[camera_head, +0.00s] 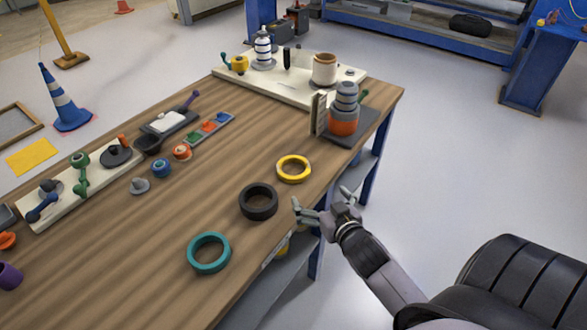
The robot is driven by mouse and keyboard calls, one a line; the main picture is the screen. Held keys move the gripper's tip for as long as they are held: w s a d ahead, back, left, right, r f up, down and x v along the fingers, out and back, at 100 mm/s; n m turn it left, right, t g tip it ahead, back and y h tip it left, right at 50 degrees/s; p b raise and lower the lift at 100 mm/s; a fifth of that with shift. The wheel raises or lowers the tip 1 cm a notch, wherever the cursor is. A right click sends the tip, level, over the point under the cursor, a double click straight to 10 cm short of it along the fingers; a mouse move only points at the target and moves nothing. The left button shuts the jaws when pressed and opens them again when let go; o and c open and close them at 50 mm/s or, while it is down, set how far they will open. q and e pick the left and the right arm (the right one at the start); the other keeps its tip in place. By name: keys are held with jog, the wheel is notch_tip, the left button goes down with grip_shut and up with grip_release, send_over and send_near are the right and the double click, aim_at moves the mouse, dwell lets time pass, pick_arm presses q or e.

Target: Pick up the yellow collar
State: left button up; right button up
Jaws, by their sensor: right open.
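The yellow collar (280,169) is a flat ring lying on the wooden table (205,190) near its right edge. A thicker black ring (246,203) lies just in front of it, and a teal ring (193,255) lies nearer still; the three are apart. My right gripper (321,204) is open and empty at the table's right edge, to the right of the black ring and below and right of the yellow collar. It does not touch the collar. My left gripper is not in view.
A dark stand with an orange-and-grey stack (344,120) stands behind the yellow collar. A white board with a tan cup (325,69) is at the far end. Small parts and a long white board (60,208) fill the left side. Wood around the rings is clear.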

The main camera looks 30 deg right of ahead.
send_near(296, 170)
jog(key=shift+w+r+p, duration=0.15)
jog(key=shift+w+r, duration=0.05)
jog(key=shift+w, duration=0.35)
jog(key=shift+w+r+p, duration=0.15)
jog(key=shift+w, duration=0.35)
jog(key=x, duration=0.5)
jog(key=shift+w+a+r+p, duration=0.25)
jog(key=shift+r+p, duration=0.05)
jog(key=shift+p, duration=0.05)
jog(key=shift+s, duration=0.1)
jog(key=shift+c, duration=0.4)
jog(key=c, duration=1.1)
